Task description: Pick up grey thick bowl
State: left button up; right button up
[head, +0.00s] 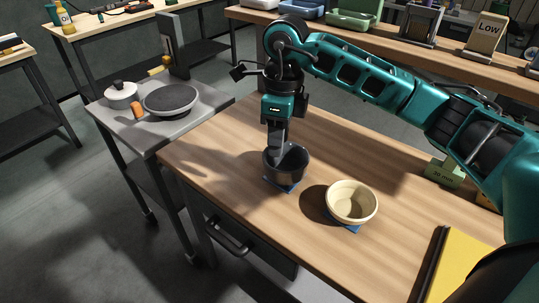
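The dark grey bowl (291,174) stands upright on a blue square mat (287,187) near the front left of the wooden bench. My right gripper (278,153) reaches straight down to it, with its fingers at the left part of the bowl's rim. The fingers overlap in this view, so I cannot tell whether they are closed on the wall. The bowl appears to rest on the mat. My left gripper is not in view.
A cream bowl (352,203) stands on another blue mat (350,228) just right of the grey bowl. A green block (444,172) and a yellow folder (468,262) lie farther right. A grey side table (207,104) holds a round dark disc (170,99) and a white lidded pot (121,94).

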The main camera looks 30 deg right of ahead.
aim_at(281, 173)
jog(key=shift+h, duration=0.3)
jog(key=shift+w+d+f, duration=0.15)
jog(key=shift+d+f, duration=0.1)
jog(key=shift+f, duration=1.8)
jog(key=shift+w+d+f, duration=0.2)
jog(key=shift+f, duration=1.85)
jog(key=shift+w+d+f, duration=0.15)
jog(key=shift+d+f, duration=0.1)
jog(key=shift+f, duration=1.8)
grip_shut()
jog(key=shift+r, duration=0.1)
